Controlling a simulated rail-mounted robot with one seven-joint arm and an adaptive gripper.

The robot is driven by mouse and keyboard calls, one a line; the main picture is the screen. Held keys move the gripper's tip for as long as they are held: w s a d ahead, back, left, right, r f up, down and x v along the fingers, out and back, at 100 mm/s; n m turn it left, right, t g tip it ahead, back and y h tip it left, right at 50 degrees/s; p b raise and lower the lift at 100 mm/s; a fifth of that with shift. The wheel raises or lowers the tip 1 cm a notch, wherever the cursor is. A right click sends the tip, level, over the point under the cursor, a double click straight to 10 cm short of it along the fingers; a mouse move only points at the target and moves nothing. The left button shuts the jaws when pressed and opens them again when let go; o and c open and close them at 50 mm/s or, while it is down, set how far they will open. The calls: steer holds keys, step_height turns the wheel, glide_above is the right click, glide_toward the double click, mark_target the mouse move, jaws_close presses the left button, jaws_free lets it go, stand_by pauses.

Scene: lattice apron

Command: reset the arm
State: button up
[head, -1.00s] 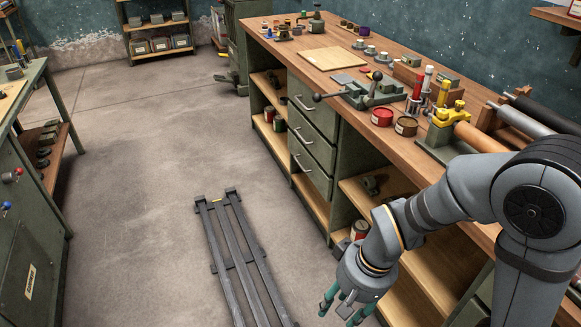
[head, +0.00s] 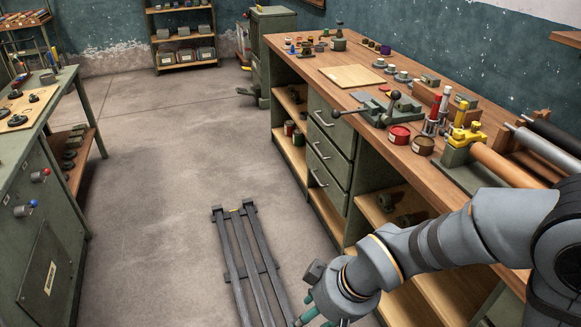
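My gripper (head: 312,316) is at the bottom edge of the head view, low over the floor beside the workbench's open shelves. Its teal fingers show only in part, and the frame edge cuts them off. I see nothing held between them, but I cannot tell how far apart they are. My grey arm reaches in from the right edge, bent and pointing down to the left, in front of the bench's lower right part.
The wooden-topped workbench (head: 385,147) runs along the right, with a lever press (head: 392,108), red tin (head: 398,135), brown tin (head: 423,145) and rollers (head: 510,164). A dark floor rail (head: 247,262) lies left of the gripper. A green bench (head: 50,215) stands far left. Open floor lies between.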

steer(key=shift+s+d+r+p, duration=0.2)
steer(key=shift+s+r, duration=0.1)
steer(key=shift+s, duration=0.25)
steer(key=shift+s+d+r+p, duration=0.1)
steer(key=shift+s+r+p, duration=0.15)
steer(key=shift+s, duration=0.3)
